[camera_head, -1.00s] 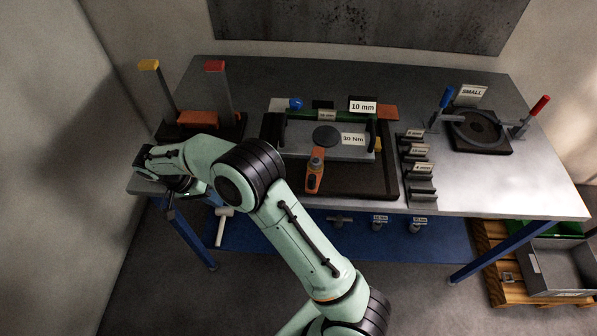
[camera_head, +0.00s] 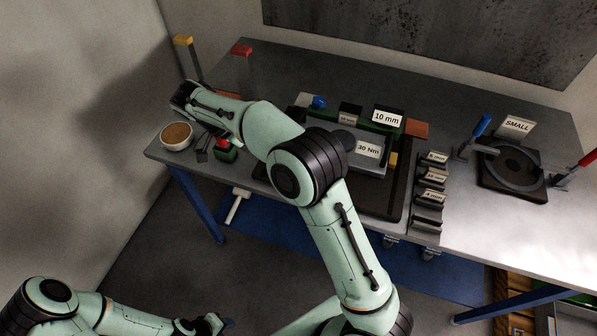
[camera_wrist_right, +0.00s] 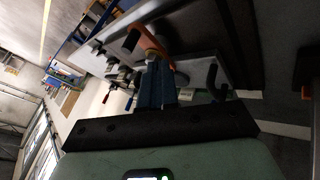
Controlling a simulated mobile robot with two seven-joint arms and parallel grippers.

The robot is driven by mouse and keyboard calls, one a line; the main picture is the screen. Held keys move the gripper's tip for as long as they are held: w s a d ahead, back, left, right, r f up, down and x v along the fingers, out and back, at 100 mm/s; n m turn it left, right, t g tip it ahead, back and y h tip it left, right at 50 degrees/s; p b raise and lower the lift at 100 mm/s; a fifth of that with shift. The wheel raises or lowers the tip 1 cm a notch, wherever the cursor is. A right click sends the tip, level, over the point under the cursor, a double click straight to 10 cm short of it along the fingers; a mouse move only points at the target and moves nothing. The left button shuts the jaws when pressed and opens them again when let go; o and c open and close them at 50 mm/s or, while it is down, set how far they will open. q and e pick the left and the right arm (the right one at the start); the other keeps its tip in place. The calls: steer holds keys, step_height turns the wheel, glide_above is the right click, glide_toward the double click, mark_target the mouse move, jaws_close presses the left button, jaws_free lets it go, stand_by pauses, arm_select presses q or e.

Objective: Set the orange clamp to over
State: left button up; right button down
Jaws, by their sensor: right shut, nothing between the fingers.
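The orange clamp is hidden behind my right arm in the head view. In the right wrist view an orange part (camera_wrist_right: 150,42), which looks like the clamp, shows just beyond my right fingertips, next to a dark round disc (camera_wrist_right: 132,39). My right gripper (camera_wrist_right: 155,66) is shut and empty; I cannot tell whether it touches the orange part. In the head view my right gripper (camera_head: 204,151) is over the table's left front part. My left gripper (camera_head: 214,322) is low at the bottom, away from the table; its jaws are too small to read.
A framed fixture (camera_head: 392,207) with a 30 Nm label (camera_head: 368,150) is partly covered by my arm. Labelled holders (camera_head: 430,196) and a round fixture (camera_head: 512,172) with levers are at right.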

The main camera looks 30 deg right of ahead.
arm_select(q)
steer(key=s+f+b, duration=0.2)
steer(key=s, duration=0.1)
steer(key=shift+f, duration=0.25)
arm_select(e)
steer(key=s+d+f, duration=0.6)
steer(key=shift+f, duration=0.2)
arm_select(q)
steer(key=shift+g, duration=0.4)
steer(key=s+f+b, duration=0.2)
steer(key=f, duration=0.1)
steer(key=shift+s+f, duration=0.15)
steer(key=shift+s, duration=0.1)
arm_select(e)
steer(key=shift+s+d+f+n+t+h, duration=0.1)
steer(key=shift+s+d+n+t+h, duration=0.1)
steer(key=shift+s+n, duration=0.25)
steer(key=shift+s+d+f+n+t+h, duration=0.1)
steer(key=shift+s+n+t, duration=0.1)
steer(key=shift+s+n, duration=0.25)
steer(key=shift+s, duration=0.1)
